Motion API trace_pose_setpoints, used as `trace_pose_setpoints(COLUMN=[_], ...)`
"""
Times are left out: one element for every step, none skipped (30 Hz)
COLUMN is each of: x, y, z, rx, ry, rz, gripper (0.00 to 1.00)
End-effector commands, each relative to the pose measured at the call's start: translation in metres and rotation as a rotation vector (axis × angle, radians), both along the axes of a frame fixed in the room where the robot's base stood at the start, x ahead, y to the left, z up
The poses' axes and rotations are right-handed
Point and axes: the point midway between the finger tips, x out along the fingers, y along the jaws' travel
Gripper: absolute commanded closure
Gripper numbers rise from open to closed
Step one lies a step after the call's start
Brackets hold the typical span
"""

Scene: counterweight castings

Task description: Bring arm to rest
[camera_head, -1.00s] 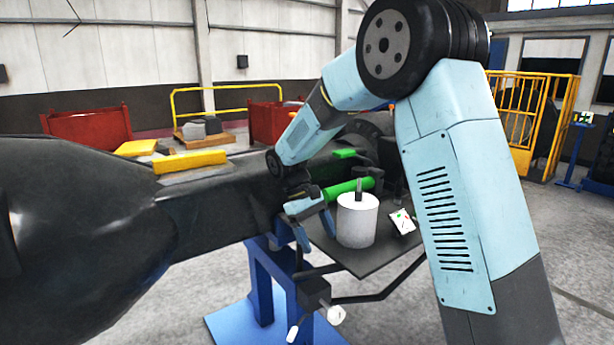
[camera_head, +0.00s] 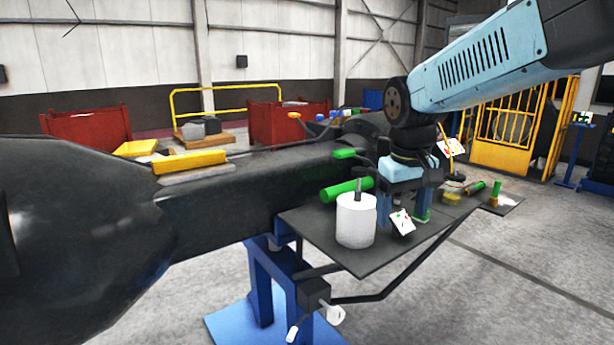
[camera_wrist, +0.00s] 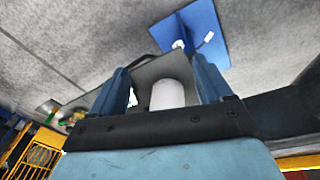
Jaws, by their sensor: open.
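My gripper (camera_head: 404,212) points down over the right part of the dark side tray (camera_head: 372,262), right of a white cylinder (camera_head: 356,222) with a dark stem on top. Its blue fingers are apart with nothing visible held. My arm reaches in from the upper right. In the wrist view the two fingers of my gripper (camera_wrist: 163,78) stand apart, and the white cylinder (camera_wrist: 167,95) shows in the gap, beyond them. I cannot tell whether the fingertips touch the tray.
A green cylinder (camera_head: 346,190) lies behind the white one. A card with coloured marks (camera_head: 402,222) is close by the fingers. A large black casting (camera_head: 75,235) fills the left. A yellow bar (camera_head: 190,162) lies on it. Small items sit at the tray's right end. Yellow fencing (camera_head: 503,140) stands behind.

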Motion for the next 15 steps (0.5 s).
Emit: trace_pose_setpoints(x=[-0.011, -0.016, -0.024, -0.029, -0.034, -0.042, -0.048, -0.053, -0.060, -0.066, -0.071, -0.078, -0.083, -0.088, -0.094], y=[-0.006, -0.010, -0.014, -0.017, -0.020, -0.024, -0.026, -0.029, -0.032, -0.035, -0.037, -0.040, -0.042, -0.043, -0.045], z=[0.004, 0.006, 0.008, 0.009, 0.010, 0.011, 0.012, 0.013, 0.013, 0.014, 0.014, 0.014, 0.013, 0.013, 0.013], rx=[0.013, 0.020, 0.029, 0.036, 0.042, 0.051, 0.058, 0.065, 0.074, 0.080, 0.085, 0.093, 0.099, 0.104, 0.111], ry=[-0.030, -0.047, -0.067, -0.082, -0.100, -0.121, -0.137, -0.154, -0.176, -0.193, -0.208, -0.231, -0.246, -0.261, -0.279], rz=[-0.020, -0.032, -0.047, -0.058, -0.068, -0.084, -0.094, -0.104, -0.120, -0.130, -0.141, -0.155, -0.165, -0.175, -0.187], gripper=[0.21, 0.21, 0.21, 0.21, 0.21, 0.21, 0.21, 0.21, 0.21, 0.21, 0.21, 0.21, 0.21, 0.21, 0.21])
